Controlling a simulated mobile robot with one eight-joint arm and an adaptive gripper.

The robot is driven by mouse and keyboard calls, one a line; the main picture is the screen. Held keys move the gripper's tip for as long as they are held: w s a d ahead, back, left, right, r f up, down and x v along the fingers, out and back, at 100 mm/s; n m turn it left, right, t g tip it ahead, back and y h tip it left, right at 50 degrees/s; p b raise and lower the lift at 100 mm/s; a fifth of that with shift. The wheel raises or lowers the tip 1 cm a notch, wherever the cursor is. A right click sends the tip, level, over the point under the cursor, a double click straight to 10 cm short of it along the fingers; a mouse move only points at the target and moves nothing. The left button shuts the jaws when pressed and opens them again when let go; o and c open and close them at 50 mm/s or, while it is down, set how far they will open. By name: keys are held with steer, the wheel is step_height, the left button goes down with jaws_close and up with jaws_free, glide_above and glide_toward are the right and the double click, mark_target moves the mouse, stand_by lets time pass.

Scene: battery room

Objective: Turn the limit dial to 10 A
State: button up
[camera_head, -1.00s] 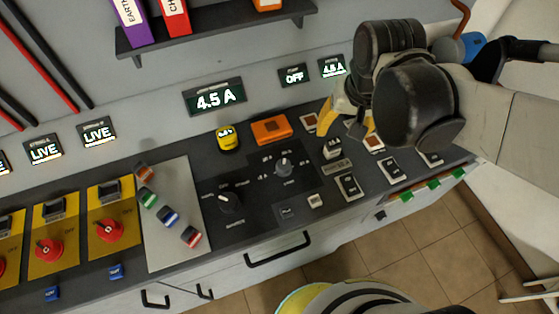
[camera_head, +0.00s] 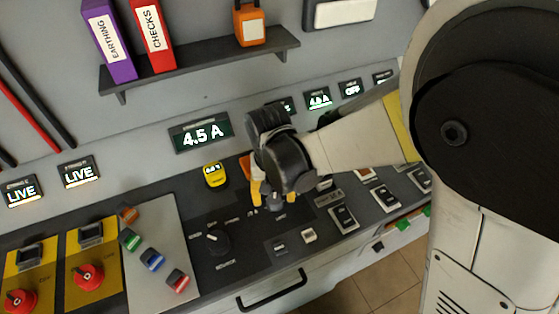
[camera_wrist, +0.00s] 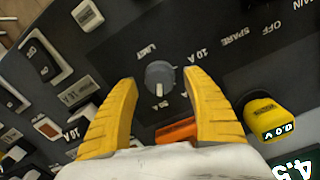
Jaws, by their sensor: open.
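The limit dial (camera_wrist: 160,77) is a round grey knob on the dark panel, with a white mark pointing toward the bottom of the wrist view. The word LIMIT is printed on one side and a 10 A label (camera_wrist: 206,52) lies up and right of it. My gripper (camera_head: 273,203) is open, its yellow fingers on either side of the dial in the wrist view. I cannot tell whether they touch it. The large display (camera_head: 201,135) reads 4.5 A.
A second black knob (camera_head: 216,241) sits left of my gripper. A yellow meter (camera_wrist: 268,118) and an orange box (camera_wrist: 178,131) stand close by the fingers. Switches (camera_head: 343,217) line the panel to the right. A shelf (camera_head: 200,62) with binders is above.

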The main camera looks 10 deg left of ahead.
steer(key=shift+f, duration=0.95)
steer(key=c, duration=1.2)
